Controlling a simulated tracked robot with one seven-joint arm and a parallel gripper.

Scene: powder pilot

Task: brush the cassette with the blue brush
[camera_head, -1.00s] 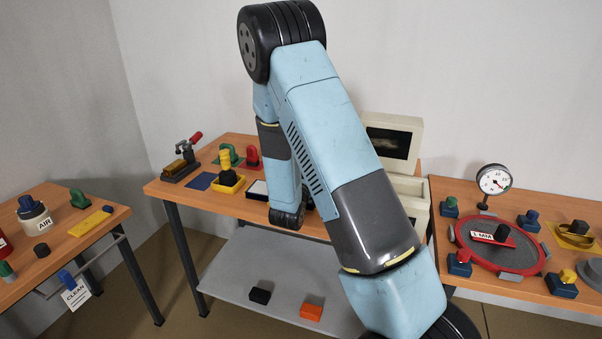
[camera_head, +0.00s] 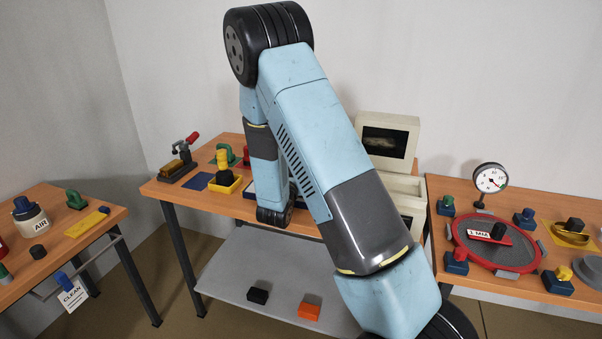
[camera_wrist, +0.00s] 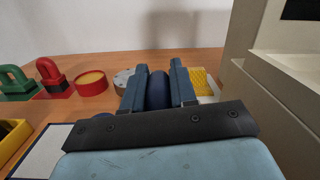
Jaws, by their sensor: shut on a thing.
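My gripper (camera_wrist: 158,88) shows in the wrist view, its two dark blue-grey fingers shut on a rounded dark-blue handle (camera_wrist: 157,92), which looks like the blue brush. The brush's lower end is hidden behind the fingers and palm. A grey disc (camera_wrist: 122,79) lies just left of the fingers, and a yellow ribbed piece (camera_wrist: 204,84) lies just right of them. I cannot tell which thing is the cassette. In the head view my arm hides the gripper and the brush over the middle table (camera_head: 233,220).
In the wrist view a red cup with a yellow top (camera_wrist: 92,82), a red handle (camera_wrist: 53,78) and a green handle (camera_wrist: 15,82) stand left. A pale cabinet (camera_wrist: 270,95) rises close on the right. A blue-edged white pad (camera_wrist: 45,150) lies front left.

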